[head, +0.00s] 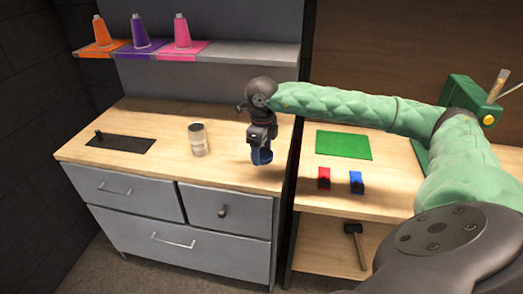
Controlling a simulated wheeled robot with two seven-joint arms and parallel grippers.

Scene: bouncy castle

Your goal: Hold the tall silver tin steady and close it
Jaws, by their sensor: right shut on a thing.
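A tall silver-beige tin (199,140) stands upright on the wooden top of the grey drawer cabinet. Its upper rim looks darker; I cannot tell whether it is open or lidded. My right gripper (262,148) points down over the same top, to the right of the tin and apart from it. It is shut on a small blue thing (262,157), mostly hidden by the fingers; I cannot tell what it is. My left gripper is not in view.
A black plate (122,144) with a small upright peg lies left of the tin. The shelf behind holds orange, purple and pink cones (140,30). The right bench (410,185) has a green mat (343,145) and red (324,177) and blue (356,181) pieces.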

